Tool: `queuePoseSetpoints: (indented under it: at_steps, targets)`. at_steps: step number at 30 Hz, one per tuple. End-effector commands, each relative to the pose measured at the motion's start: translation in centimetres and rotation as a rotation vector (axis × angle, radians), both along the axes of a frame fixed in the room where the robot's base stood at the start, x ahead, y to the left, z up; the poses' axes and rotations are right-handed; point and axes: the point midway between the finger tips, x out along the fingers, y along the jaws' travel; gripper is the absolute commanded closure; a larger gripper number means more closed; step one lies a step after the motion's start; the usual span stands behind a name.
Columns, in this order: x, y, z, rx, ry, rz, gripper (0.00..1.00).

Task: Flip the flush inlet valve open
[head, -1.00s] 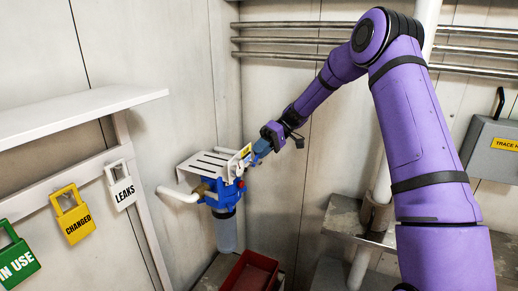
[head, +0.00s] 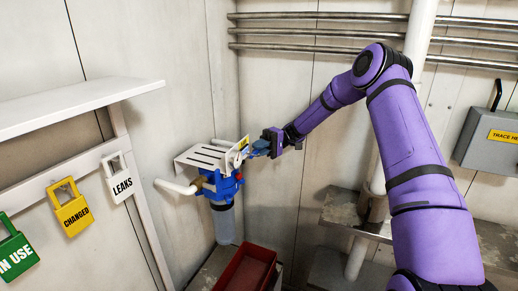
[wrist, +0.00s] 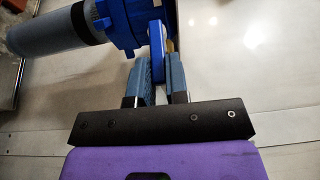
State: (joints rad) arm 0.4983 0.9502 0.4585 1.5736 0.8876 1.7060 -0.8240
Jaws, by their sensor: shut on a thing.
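A blue valve and filter unit (head: 222,188) with a translucent grey bowl (head: 223,224) hangs under a slotted white bracket (head: 205,157) in the corner. In the wrist view, a flat blue lever (wrist: 157,48), seemingly the flush inlet valve's handle, sticks out from the blue body (wrist: 122,22). My gripper (wrist: 158,72) has one blue-grey finger on each side of the lever and is shut on it. In the head view, my gripper (head: 255,149) is at the bracket's right end, and the lever there is too small to make out.
A red bin (head: 246,270) stands below the bowl. A white pipe (head: 177,187) leaves the unit to the left. A white shelf (head: 80,108) with hanging tags is at left. Metal pipes (head: 310,32) cross the back wall. A grey box (head: 490,143) is at right.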

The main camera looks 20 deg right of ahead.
Motion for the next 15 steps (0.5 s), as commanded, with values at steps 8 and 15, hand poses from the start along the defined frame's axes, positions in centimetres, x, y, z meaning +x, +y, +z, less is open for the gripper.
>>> queuePoseSetpoints:
  at_steps: [8,15]
  targets:
    - [-0.03,-0.03,-0.1,0.0,0.004,-0.001,1.0]
    - [-0.04,-0.01,-0.11,0.0,0.003,0.0,0.74]
